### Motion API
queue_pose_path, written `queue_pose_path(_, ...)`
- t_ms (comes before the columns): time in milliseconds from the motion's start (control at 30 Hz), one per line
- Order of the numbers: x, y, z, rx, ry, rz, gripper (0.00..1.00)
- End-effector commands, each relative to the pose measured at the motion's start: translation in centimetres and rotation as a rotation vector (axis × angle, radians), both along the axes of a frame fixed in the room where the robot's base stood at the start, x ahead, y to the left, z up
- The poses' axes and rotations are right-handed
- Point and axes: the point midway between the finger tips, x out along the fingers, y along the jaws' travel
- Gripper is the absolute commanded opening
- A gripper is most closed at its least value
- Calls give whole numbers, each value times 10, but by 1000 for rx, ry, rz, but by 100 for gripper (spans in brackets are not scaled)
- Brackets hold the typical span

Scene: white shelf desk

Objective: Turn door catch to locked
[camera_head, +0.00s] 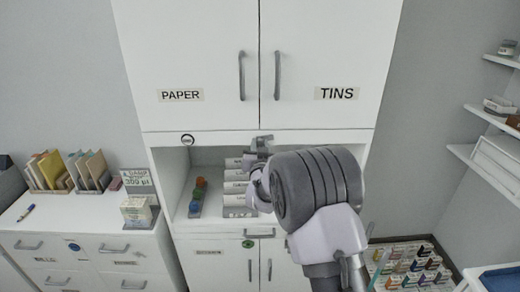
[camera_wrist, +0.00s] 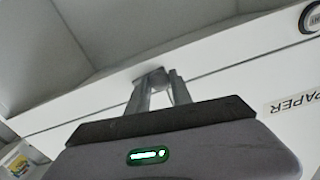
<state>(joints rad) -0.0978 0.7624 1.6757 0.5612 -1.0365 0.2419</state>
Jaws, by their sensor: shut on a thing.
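The door catch (camera_head: 265,138) is a small grey metal piece at the bottom edge of the white upper cabinet, close to where its two doors meet. My gripper (camera_head: 258,154) reaches up to it from below, and my arm covers the area to the right. In the wrist view, the two grey fingers of my gripper (camera_wrist: 160,78) are shut on the catch (camera_wrist: 153,74) at the cabinet's edge. The fingers hide most of the catch, so I cannot tell its exact angle. The doors, labelled PAPER (camera_head: 181,95) and TINS (camera_head: 337,93), look closed.
Below the doors is an open niche with white boxes (camera_head: 236,200) and coloured items (camera_head: 197,198). A round badge (camera_head: 187,140) sits at the niche's upper left. A low cabinet with files (camera_head: 90,170) stands left; shelves (camera_head: 490,155) are on the right wall.

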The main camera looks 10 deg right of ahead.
Motion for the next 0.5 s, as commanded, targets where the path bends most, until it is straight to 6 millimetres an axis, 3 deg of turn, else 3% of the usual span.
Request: queue_pose_path(500,0,1,-3,-460,54,0,0)
